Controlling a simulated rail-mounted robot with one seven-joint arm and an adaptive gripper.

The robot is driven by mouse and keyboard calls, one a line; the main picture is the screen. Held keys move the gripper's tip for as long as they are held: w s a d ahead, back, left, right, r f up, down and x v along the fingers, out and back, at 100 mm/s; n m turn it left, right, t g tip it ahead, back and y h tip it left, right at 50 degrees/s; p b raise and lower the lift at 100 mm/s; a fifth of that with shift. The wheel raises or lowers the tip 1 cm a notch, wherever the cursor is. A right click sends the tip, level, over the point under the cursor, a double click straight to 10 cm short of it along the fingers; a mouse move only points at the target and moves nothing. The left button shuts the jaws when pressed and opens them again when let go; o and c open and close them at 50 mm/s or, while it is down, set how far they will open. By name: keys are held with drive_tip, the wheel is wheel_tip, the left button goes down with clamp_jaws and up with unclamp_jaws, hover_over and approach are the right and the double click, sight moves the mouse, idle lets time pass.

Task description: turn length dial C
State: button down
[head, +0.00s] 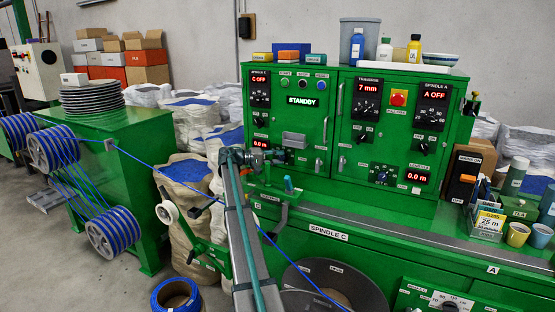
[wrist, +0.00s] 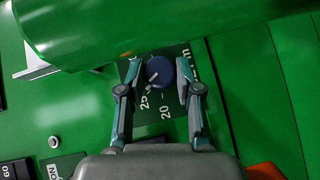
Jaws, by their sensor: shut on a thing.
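Length dial C is a round dark-blue knob (wrist: 159,72) with a pale pointer line, on a dark scale plate marked 20 and 25, in the wrist view. The pointer lies towards the 25 side. My gripper (wrist: 160,82) has one finger on each side of the knob and is shut on it. In the head view my gripper (head: 272,156) is at the lower left of the green control panel and hides dial C. The red readout above it (head: 260,144) shows 0.0 m.
A matching blue dial (head: 381,174) sits on the right panel, beside another 0.0 m readout (head: 416,177). The status display (head: 303,101) reads STANDBY. A blue cable (head: 150,160) runs from the spools at left past my arm. A green surface (wrist: 150,25) overhangs the dial.

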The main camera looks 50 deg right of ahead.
sight(278, 135)
drive_tip(key=c, duration=0.8)
unclamp_jaws()
drive_tip(key=shift+o, duration=0.2)
drive_tip(key=r, duration=0.9)
drive_tip(key=shift+s, duration=0.25)
drive_tip(key=shift+w+d+r, duration=0.1)
drive_tip(key=shift+w+r, duration=0.15)
drive_tip(key=shift+r, duration=0.1)
drive_tip(key=shift+s+r, duration=0.1)
drive_tip(key=shift+r, duration=0.15)
drive_tip(key=shift+f, duration=0.1)
